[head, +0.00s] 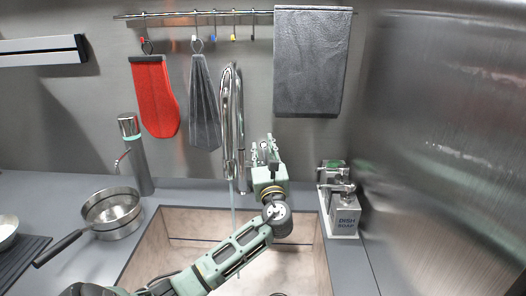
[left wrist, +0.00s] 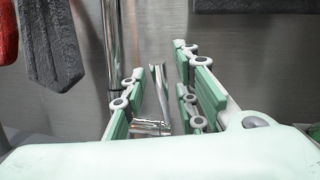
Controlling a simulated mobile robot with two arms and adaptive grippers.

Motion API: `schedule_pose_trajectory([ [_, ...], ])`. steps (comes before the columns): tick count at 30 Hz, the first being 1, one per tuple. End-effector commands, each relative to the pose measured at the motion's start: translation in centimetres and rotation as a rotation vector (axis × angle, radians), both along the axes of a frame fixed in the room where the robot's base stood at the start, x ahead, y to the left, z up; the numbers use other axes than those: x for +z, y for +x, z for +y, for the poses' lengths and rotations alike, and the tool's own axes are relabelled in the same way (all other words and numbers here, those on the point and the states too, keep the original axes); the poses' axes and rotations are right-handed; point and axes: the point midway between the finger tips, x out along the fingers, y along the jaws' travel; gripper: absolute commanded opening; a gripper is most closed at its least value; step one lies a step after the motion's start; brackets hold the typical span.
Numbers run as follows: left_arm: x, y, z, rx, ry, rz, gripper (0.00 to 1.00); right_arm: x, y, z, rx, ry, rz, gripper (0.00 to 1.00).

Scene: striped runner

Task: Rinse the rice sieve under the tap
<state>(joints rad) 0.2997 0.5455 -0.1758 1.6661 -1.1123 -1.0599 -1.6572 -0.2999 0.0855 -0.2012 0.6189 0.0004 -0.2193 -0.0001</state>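The tap (head: 228,110) rises behind the sink (head: 185,228), and a thin pale stream hangs below its spout. A round metal pan-like vessel with a long dark handle, which looks like the sieve (head: 113,212), rests on the counter left of the sink. I cannot make out mesh or rice in it. My left gripper (head: 265,152) is just right of the tap, far from the sieve. In the left wrist view its fingers (left wrist: 160,88) are apart, with the tap's metal lever (left wrist: 158,92) between them. The fingers do not visibly close on it. My right gripper is out of view.
A soap dispenser (head: 345,215) stands right of the sink, near the metal side wall. A tall metal flask (head: 137,165) stands at the back left. A red mitt (head: 154,95) and grey cloths (head: 311,62) hang from the rail. My left arm crosses the sink.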

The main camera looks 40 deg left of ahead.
Motion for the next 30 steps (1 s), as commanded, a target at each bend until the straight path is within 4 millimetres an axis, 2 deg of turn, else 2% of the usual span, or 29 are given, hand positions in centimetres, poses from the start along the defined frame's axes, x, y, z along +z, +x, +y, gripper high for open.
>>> schedule_pose_trajectory([
  [5,2.3,0.0,0.0,0.0,0.001,-0.007,0.27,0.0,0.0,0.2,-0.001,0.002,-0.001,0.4],
  [15,8.5,0.0,0.1,0.002,0.001,-0.005,0.27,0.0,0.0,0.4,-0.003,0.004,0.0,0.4],
  [21,9.8,0.0,0.1,0.002,0.001,0.0,0.27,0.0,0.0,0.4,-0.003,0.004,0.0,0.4],
  [30,9.9,0.0,0.1,0.002,0.001,0.0,0.27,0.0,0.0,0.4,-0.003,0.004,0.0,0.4],
])
